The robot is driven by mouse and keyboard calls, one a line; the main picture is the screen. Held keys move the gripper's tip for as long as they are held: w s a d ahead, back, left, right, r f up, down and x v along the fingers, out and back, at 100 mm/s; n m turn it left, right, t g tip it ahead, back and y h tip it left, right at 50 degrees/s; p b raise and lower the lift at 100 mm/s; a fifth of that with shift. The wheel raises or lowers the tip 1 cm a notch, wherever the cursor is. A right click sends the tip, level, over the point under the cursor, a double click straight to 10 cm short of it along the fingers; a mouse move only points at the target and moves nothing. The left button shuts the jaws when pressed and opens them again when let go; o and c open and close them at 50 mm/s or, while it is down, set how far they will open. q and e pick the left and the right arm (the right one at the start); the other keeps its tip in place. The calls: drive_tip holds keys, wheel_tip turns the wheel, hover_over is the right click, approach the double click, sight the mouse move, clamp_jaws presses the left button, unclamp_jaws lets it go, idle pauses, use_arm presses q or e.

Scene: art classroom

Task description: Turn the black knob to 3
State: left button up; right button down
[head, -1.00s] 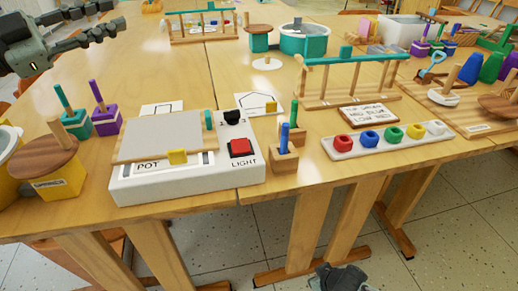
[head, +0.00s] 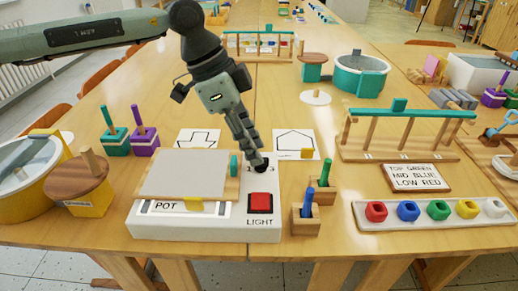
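The black knob (head: 262,167) sits at the back right of a white box (head: 215,233), behind a red button (head: 260,203) marked LIGHT. Small printed digits flank the knob; its pointer direction is hidden. My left gripper (head: 256,159) reaches down from the upper left, with its fingertips at the knob, touching it or very close. Its fingers overlap from this angle, so I cannot tell whether they are open or closed on the knob. My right gripper is out of view.
A grey panel (head: 185,175) and a yellow slider (head: 194,205) marked POT are on the same box. Wooden blocks with blue and green pegs (head: 308,208) stand close to its right. A tray of coloured cups (head: 423,211) lies farther right.

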use_arm(q)
drive_tip(key=shift+x, duration=1.15)
clamp_jaws()
